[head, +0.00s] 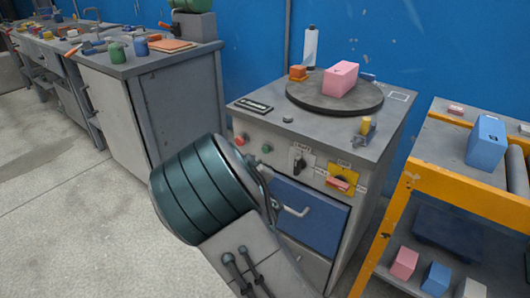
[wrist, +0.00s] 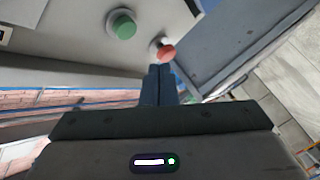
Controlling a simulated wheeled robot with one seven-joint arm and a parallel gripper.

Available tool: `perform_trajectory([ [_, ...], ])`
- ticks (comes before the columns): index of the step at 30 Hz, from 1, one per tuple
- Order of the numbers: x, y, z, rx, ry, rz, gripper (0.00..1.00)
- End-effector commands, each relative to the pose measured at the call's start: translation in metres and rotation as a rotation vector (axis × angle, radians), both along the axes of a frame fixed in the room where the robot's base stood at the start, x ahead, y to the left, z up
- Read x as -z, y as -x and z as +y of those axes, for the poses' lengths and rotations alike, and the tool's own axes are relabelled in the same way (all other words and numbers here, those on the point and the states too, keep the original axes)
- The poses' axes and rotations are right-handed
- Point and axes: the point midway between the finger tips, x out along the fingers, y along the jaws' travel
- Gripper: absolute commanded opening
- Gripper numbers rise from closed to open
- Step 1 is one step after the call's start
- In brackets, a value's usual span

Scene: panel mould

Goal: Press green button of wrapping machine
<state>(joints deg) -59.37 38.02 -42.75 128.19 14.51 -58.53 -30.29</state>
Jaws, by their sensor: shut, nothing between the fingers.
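The wrapping machine (head: 310,140) is a grey cabinet with a round dark turntable (head: 310,97) on top. Its green button (head: 267,148) sits on the front panel, right of the red button (head: 240,139). In the wrist view the green button (wrist: 124,24) is at the top, left of centre, and the red button (wrist: 164,50) is just beyond my fingertips. My gripper (wrist: 160,70) is shut and empty, its tips in line with the red button; I cannot tell whether they touch it. The green button is clear of the fingers. In the head view my arm mostly hides the gripper.
A pink box (head: 341,79) lies on the turntable. A lever switch (head: 299,160) and a yellow plate with a red switch (head: 343,178) are further right on the panel. A blue drawer with a handle (head: 292,211) is below. A yellow-framed cart (head: 393,232) stands at right.

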Motion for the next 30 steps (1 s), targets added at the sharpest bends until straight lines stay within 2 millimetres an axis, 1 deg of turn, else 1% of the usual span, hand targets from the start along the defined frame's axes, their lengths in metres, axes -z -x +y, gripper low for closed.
perform_trajectory([
  [1, 0.000, -0.006, -0.006, 0.003, 0.001, -0.002, 0.00],
  [4, 0.001, -0.016, -0.013, 0.003, -0.001, -0.001, 0.00],
  [10, 0.001, -0.028, -0.022, 0.001, -0.001, 0.001, 0.00],
  [15, 0.000, -0.032, -0.025, 0.000, 0.000, 0.000, 0.00],
  [30, 0.000, -0.031, -0.025, 0.000, 0.000, 0.001, 0.00],
])
